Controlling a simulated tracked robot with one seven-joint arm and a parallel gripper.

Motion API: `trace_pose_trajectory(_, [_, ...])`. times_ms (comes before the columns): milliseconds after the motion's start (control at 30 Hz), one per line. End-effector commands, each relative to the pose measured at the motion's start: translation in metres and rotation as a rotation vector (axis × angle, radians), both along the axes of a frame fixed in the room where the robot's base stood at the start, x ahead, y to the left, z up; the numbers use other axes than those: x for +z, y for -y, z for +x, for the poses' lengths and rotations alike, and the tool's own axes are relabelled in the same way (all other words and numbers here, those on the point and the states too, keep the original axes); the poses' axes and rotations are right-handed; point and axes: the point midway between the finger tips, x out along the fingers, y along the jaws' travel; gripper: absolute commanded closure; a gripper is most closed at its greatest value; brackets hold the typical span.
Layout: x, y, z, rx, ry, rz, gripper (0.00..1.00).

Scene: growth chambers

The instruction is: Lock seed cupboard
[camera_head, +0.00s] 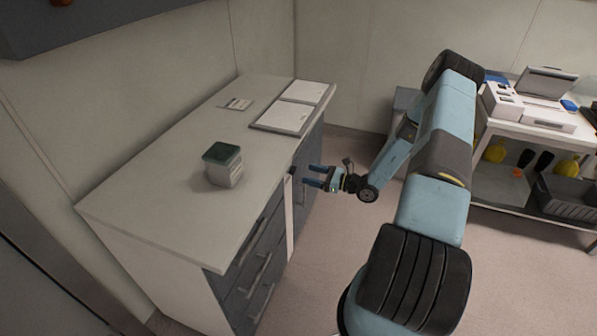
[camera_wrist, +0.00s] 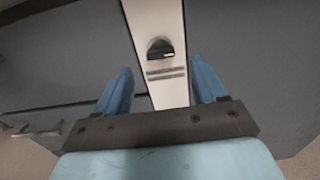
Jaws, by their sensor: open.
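The cupboard is a white-topped cabinet (camera_head: 172,209) with dark grey fronts. A narrow white upright strip (camera_head: 289,217) runs between its drawers and a grey door (camera_head: 305,192). In the wrist view the white strip (camera_wrist: 146,20) carries a dark lock knob (camera_wrist: 160,48) with a small light mark, its grip lying roughly crosswise. Two grey label lines sit below the knob. My gripper (camera_head: 313,176) is in front of the strip. Its blue fingers are open, one on each side of the strip in the wrist view (camera_wrist: 162,85), and nothing is between them. Contact with the cabinet cannot be told.
On the cabinet top are a green-lidded box (camera_head: 223,164), an open binder (camera_head: 291,108) and a small card (camera_head: 238,104). A white bench (camera_head: 540,133) with instruments and a lower shelf stands at the right. The floor (camera_head: 320,290) before the drawers is clear.

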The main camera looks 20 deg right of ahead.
Motion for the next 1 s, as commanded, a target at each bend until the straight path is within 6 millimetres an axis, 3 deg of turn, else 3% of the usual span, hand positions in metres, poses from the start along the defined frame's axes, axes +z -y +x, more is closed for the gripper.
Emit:
trace_pose_trajectory(200, [0.000,-0.030,0.021,0.003,0.001,0.001,0.30])
trace_pose_trajectory(400, [0.000,-0.046,0.033,0.002,0.000,0.000,0.30])
trace_pose_trajectory(800, [0.000,-0.051,0.036,0.001,0.000,0.000,0.30])
trace_pose_trajectory(1000, [0.000,-0.051,0.036,0.001,0.000,0.000,0.48])
